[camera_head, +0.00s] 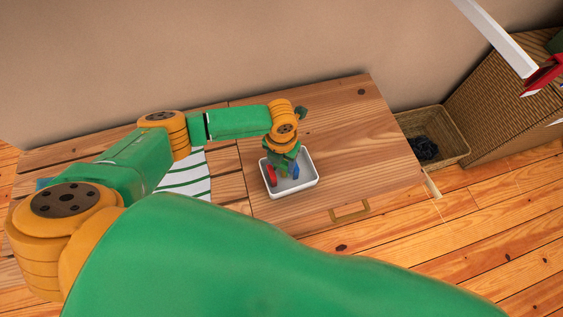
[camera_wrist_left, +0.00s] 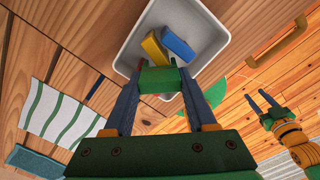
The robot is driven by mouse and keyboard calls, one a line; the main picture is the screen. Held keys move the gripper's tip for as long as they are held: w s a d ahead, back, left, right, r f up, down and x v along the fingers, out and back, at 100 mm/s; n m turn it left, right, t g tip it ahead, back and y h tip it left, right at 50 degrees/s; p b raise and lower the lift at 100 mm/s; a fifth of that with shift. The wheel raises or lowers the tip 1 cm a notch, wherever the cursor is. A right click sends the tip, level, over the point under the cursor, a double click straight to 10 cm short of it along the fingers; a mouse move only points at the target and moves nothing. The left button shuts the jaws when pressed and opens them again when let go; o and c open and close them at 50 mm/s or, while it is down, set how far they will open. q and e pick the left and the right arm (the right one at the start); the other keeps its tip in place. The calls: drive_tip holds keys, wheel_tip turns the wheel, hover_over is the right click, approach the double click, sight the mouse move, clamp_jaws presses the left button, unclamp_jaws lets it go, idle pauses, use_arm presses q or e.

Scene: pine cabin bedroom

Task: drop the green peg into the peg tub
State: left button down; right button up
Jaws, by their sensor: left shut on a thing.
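The peg tub (camera_head: 306,188) is a white, rectangular, open tray on the wooden top. In the left wrist view the tub (camera_wrist_left: 133,47) holds a yellow peg (camera_wrist_left: 154,50) and a blue peg (camera_wrist_left: 178,45). My left gripper (camera_head: 283,172) points down over the tub. In the left wrist view it is shut on the green peg (camera_wrist_left: 160,80), which lies across between the fingertips, in front of the tub's near end. Its height above the tub floor is hard to tell. A red shape (camera_head: 272,176) shows by the gripper in the head view. My right gripper (camera_wrist_left: 262,101) is open and empty, far right.
A green-and-white striped cloth (camera_head: 186,182) lies left of the tub. A teal block-like thing (camera_wrist_left: 35,160) lies beyond it. A wicker basket (camera_head: 455,147) with dark cloth stands right of the furniture, beside a large wicker hamper (camera_head: 500,95). The wooden top right of the tub is clear.

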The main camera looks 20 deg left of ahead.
use_arm(q)
wheel_tip(320, 180, up, 10)
drive_tip(key=shift+f+p, duration=0.1)
drive_tip(key=shift+p, duration=0.75)
use_arm(e)
drive_tip(key=shift+r, duration=0.9)
drive_tip(key=shift+s, duration=0.1)
